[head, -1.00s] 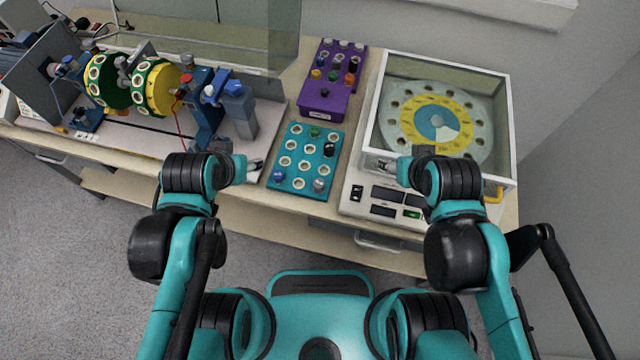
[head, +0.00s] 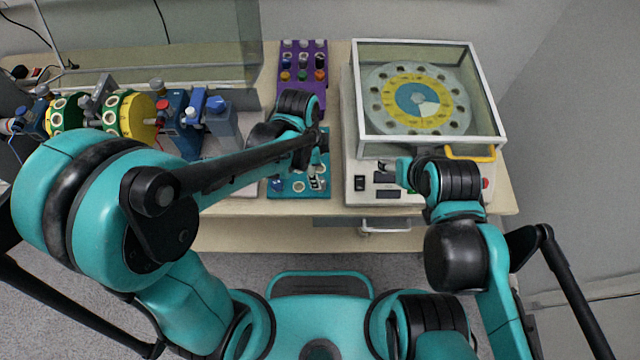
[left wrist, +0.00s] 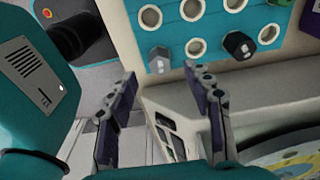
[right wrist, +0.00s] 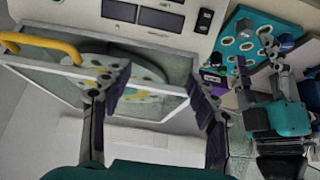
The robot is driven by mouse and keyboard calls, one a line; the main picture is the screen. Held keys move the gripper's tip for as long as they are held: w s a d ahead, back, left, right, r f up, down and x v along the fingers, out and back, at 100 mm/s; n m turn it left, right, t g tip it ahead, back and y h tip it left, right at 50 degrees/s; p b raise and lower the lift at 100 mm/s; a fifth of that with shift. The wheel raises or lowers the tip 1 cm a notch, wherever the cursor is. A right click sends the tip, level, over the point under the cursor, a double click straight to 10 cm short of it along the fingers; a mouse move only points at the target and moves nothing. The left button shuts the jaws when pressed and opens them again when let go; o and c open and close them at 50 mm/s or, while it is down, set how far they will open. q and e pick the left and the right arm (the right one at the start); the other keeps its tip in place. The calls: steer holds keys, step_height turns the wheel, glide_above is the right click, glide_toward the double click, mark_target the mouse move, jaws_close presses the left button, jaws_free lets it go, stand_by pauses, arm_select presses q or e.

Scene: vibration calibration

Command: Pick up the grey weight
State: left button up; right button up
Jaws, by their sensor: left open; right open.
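The grey weight (left wrist: 158,60) stands in a corner hole of the teal rack (left wrist: 215,70) in the left wrist view. My left gripper (left wrist: 161,78) is open, with the weight just beyond and between its fingertips; I see no contact. In the head view the left gripper (head: 317,176) is over the near right part of the rack (head: 284,189), and my arm hides much of the rack and the weight. My right gripper (head: 388,167) is open and empty above the front panel of the white machine; it also shows in the right wrist view (right wrist: 160,85).
A black weight (left wrist: 238,45) and a blue weight (left wrist: 190,9) stand close by in the rack. The white machine (head: 352,130) with its clear cover is right of the rack. A purple rack (head: 303,72) is behind; the coil apparatus (head: 132,116) is left.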

arm_select(q)
steer(key=f+b, duration=0.1)
steer(key=f, duration=0.2)
steer(key=d+f+b, duration=0.1)
steer(key=f+b, duration=0.1)
steer(key=f, duration=0.1)
steer(key=shift+d+f, duration=0.1)
steer(key=shift+f, duration=0.05)
steer(key=shift+c, duration=1.3)
jaws_close()
